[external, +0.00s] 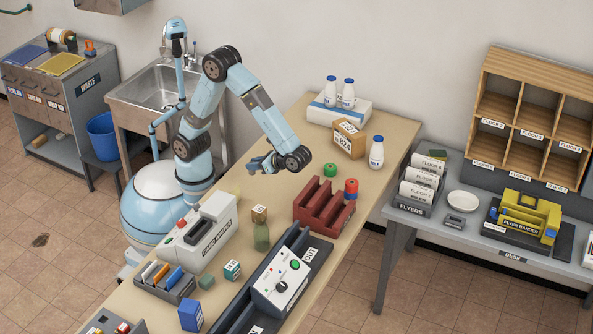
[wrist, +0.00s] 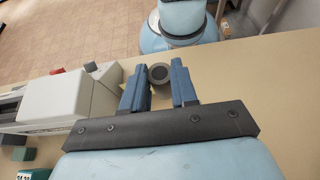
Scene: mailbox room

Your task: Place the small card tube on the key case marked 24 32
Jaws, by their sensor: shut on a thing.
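My gripper (external: 262,164) is over the back part of the long table, to the right of my base. In the wrist view its two blue fingers (wrist: 159,84) are closed about the small card tube (wrist: 158,74), seen end-on as a grey ring with a dark middle. I cannot tell how far the tube is from the tabletop; it cannot be made out in the external view. The key case is a small teal box (external: 232,270) with a white label, standing near the card printer-like machine. Its label seems to read 24 32 in the wrist view (wrist: 40,174).
White bottles (external: 376,152) stand farther back.

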